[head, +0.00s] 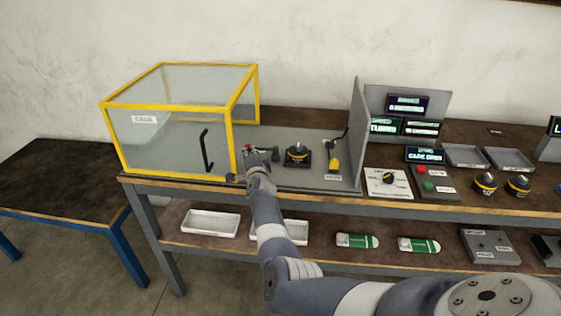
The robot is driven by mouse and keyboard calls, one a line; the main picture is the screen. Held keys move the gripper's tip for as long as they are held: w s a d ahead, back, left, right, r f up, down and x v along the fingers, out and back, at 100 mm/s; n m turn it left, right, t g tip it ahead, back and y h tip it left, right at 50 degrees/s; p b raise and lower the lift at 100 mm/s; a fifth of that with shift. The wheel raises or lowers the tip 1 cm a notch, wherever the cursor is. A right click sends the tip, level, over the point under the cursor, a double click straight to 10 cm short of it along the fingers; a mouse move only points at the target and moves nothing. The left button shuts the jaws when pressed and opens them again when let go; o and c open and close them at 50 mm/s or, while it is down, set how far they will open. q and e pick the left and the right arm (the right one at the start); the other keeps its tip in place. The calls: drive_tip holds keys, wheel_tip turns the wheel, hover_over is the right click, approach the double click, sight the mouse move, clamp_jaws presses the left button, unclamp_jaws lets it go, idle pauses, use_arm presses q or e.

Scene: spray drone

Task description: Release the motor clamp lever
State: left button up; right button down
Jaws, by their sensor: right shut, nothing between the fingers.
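My left gripper is not in view.
A yellow-framed clear cage (160,150) with a black handle stands at the left. A dark table (60,180) stands far left.

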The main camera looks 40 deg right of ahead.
drive_tip(key=shift+d, duration=0.1)
idle(0.4)
wheel_tip(320, 180, up, 10)
idle(0.6)
idle(0.4)
